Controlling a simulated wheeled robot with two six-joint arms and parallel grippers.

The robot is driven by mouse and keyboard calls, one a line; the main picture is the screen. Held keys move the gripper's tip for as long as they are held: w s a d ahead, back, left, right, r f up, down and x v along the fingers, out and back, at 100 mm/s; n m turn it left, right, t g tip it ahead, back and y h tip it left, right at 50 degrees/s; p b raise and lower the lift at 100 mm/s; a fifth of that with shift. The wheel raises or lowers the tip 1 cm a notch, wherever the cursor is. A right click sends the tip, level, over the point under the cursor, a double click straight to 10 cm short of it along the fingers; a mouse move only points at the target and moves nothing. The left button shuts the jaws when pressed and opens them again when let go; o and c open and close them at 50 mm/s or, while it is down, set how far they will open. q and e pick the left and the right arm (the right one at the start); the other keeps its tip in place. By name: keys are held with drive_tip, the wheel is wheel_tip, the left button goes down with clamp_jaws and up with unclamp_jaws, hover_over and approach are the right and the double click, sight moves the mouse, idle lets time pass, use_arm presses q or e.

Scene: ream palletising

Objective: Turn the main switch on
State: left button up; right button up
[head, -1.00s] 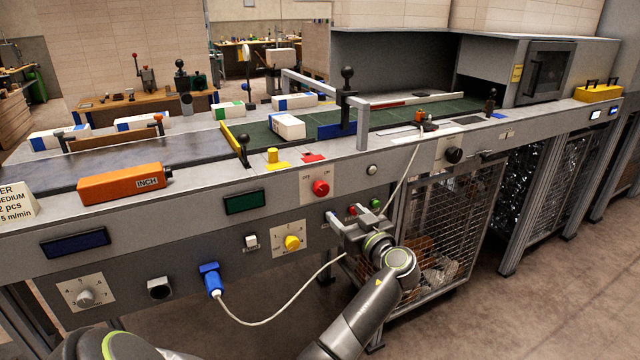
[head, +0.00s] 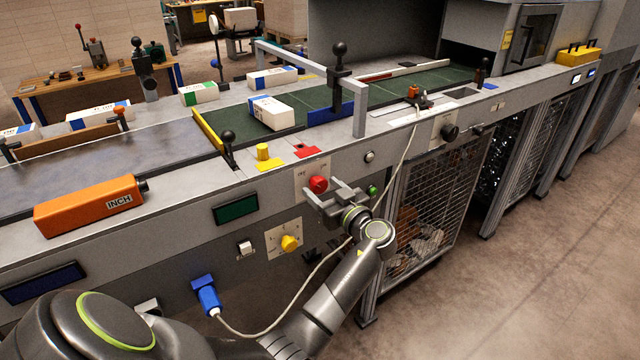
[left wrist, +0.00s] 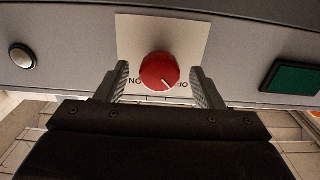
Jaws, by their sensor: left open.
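The main switch is a red round knob (head: 318,184) on a white plate (head: 299,187) on the machine's front panel. In the left wrist view the red knob (left wrist: 160,72) lies between my fingers, with ON and OFF printed upside down beside it. Its white mark points down-right, towards OFF. My left gripper (head: 322,193) is open in front of the knob, one finger to each side of it. I cannot tell whether the fingers touch it. My right gripper is not in view.
A green display (head: 236,207), a yellow knob (head: 290,243) and a blue plug (head: 207,296) with a white cable are on the panel nearby. A round white button (head: 369,156) is to the right. The orange INCH box (head: 88,206) stands on the ledge.

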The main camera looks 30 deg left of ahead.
use_arm(q)
drive_tip(key=shift+d, duration=0.1)
drive_tip(key=shift+c, duration=0.2)
drive_tip(key=c, duration=0.9)
